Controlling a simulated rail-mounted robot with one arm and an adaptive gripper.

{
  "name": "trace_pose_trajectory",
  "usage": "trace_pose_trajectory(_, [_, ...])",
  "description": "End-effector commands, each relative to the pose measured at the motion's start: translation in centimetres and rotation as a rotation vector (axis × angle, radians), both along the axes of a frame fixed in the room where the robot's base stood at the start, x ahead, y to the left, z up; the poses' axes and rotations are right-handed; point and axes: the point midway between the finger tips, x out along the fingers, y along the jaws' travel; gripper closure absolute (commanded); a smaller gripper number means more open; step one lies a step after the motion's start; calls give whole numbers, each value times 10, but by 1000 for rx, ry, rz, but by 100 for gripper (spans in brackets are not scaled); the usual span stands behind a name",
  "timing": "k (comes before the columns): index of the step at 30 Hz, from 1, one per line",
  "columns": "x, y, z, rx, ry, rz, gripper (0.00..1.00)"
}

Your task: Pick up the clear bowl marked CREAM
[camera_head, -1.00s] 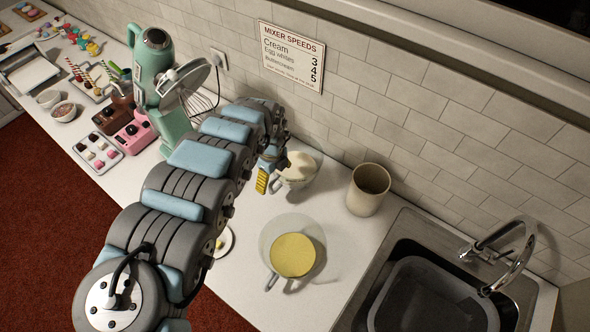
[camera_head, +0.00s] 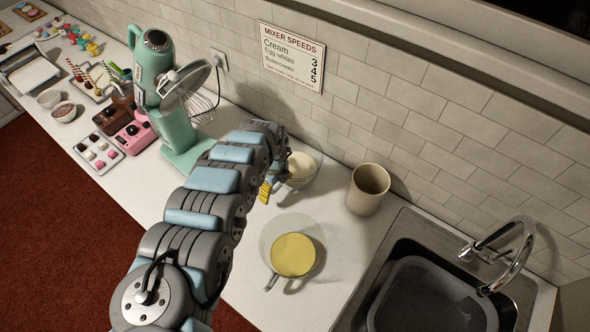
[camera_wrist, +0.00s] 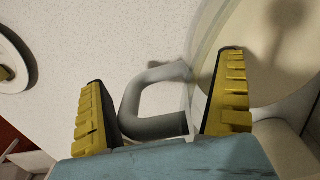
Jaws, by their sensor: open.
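A clear bowl with pale cream-coloured contents (camera_head: 301,167) stands on the counter near the tiled wall. A second clear bowl with yellow contents (camera_head: 293,255) and a handle stands nearer. I cannot read a CREAM mark on either bowl. My gripper (camera_head: 266,190) is at the near left side of the pale-filled bowl, and my arm hides part of that side. In the wrist view my gripper (camera_wrist: 165,70) is open, with a grey looped handle (camera_wrist: 150,112) between its fingers. The pale-filled bowl (camera_wrist: 265,60) is at the upper right, beside the right finger.
A beige canister (camera_head: 367,190) stands right of the pale-filled bowl, before the sink (camera_head: 430,290). A green stand mixer (camera_head: 165,95) is at the left. A wall sign (camera_head: 291,57) lists mixer speeds.

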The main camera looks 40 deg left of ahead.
Motion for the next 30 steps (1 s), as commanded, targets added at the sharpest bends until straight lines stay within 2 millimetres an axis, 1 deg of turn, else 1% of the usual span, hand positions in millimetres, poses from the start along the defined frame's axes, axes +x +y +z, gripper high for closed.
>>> trace_pose_trajectory(9, [0, 0, -2, 0, 0, -1, 0])
trace_pose_trajectory(11, [0, 0, -2, 0, 0, -1, 17])
trace_pose_trajectory(12, [0, 0, -2, 0, 1, -1, 29])
trace_pose_trajectory(14, [0, 0, -2, 0, 1, -1, 46])
trace_pose_trajectory(15, [0, 0, -2, 0, 1, -1, 57])
trace_pose_trajectory(17, [0, 0, -2, 0, 1, 0, 74])
trace_pose_trajectory(30, [-1, -1, 0, -1, 3, 0, 75])
